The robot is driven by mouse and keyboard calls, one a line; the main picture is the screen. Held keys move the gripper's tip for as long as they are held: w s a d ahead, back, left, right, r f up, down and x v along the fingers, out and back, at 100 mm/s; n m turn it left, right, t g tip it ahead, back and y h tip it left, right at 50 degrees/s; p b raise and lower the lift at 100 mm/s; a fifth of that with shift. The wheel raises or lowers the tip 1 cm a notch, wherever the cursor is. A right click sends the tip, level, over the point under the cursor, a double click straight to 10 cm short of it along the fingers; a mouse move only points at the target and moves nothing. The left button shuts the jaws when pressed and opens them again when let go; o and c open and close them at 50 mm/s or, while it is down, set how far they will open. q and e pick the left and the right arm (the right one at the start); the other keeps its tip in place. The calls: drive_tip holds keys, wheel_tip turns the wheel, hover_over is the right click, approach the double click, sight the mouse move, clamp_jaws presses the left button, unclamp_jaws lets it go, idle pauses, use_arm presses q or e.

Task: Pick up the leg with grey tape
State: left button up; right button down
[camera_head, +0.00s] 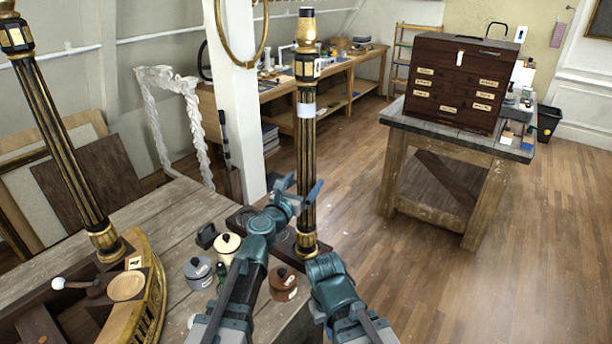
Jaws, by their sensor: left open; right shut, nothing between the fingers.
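The leg with a pale grey tape band (306,140) is a dark fluted column with gold trim, standing upright near the table's far right corner, its foot by a dark wooden block (280,238). My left gripper (302,187) is open at the leg's lower half, one finger on each side of it in the picture. Whether the fingers touch it I cannot tell. My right gripper (325,266) is low, right of the leg's foot, and empty; its fingers are hard to make out. A similar leg (62,140) with no visible tape stands at the left by the gilt curved console piece (150,298).
Lidded pots in cream (227,246), grey (199,272) and brown (283,283) stand on the table near my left arm. A white post (237,120) rises behind the leg. A bench with a drawer chest (458,84) stands right. The floor between is clear.

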sight(310, 171)
use_arm(q)
drive_tip(key=x, duration=0.3)
drive_tip(key=r+x, duration=0.1)
drive_tip(key=x, duration=0.1)
drive_tip(key=shift+p, duration=0.4)
drive_tip(key=shift+s, duration=0.1)
drive_tip(key=shift+c, duration=0.9)
clamp_jaws()
